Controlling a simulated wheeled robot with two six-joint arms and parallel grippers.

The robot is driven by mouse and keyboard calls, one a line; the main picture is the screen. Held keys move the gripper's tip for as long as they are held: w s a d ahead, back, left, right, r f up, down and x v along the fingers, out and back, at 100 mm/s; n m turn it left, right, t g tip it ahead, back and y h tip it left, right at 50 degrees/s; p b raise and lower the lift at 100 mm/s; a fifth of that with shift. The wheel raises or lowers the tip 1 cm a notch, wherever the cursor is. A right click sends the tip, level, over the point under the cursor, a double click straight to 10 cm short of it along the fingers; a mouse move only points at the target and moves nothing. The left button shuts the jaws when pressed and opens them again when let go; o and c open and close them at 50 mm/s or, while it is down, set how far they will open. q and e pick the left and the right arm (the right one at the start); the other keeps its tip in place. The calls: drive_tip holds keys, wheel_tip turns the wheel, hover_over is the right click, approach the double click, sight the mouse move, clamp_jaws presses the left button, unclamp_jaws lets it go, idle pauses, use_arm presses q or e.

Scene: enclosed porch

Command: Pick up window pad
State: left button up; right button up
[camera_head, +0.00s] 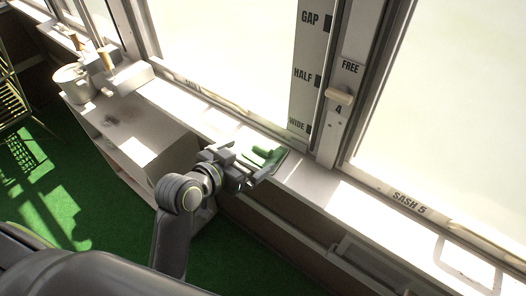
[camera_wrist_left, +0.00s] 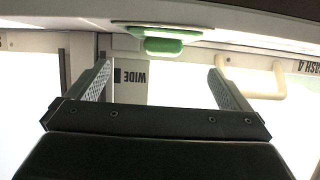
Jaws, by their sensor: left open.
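The window pad (camera_head: 267,154) is a small green pad with a raised green grip, lying on the sunlit window sill beside the post marked WIDE. In the left wrist view the pad (camera_wrist_left: 163,46) shows at the top middle, beyond the fingertips, with a pale edge. My left gripper (camera_head: 252,163) is open, with its fingers pointing at the pad from the room side. The wrist view shows empty space between the fingers (camera_wrist_left: 160,75); the pad appears apart from them. In the head view the gripper partly covers the pad's near side. My right gripper is out of view.
The window sill (camera_head: 312,184) runs on to the right, mostly clear, below a frame marked SASH 5. A latch knob (camera_head: 340,96) sits on the post. A low cabinet (camera_head: 133,125) stands left, with a white pot (camera_head: 74,84) and a box at its far end.

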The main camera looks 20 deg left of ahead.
sight(260, 147)
use_arm(q)
drive_tip(key=x, duration=0.4)
drive_tip(key=shift+w+f, duration=0.1)
drive_tip(key=shift+w, duration=0.05)
drive_tip(key=shift+p+x, duration=0.3)
drive_tip(key=shift+x, duration=2.35)
drive_tip(key=shift+a, duration=0.1)
drive_tip(key=shift+c, duration=0.3)
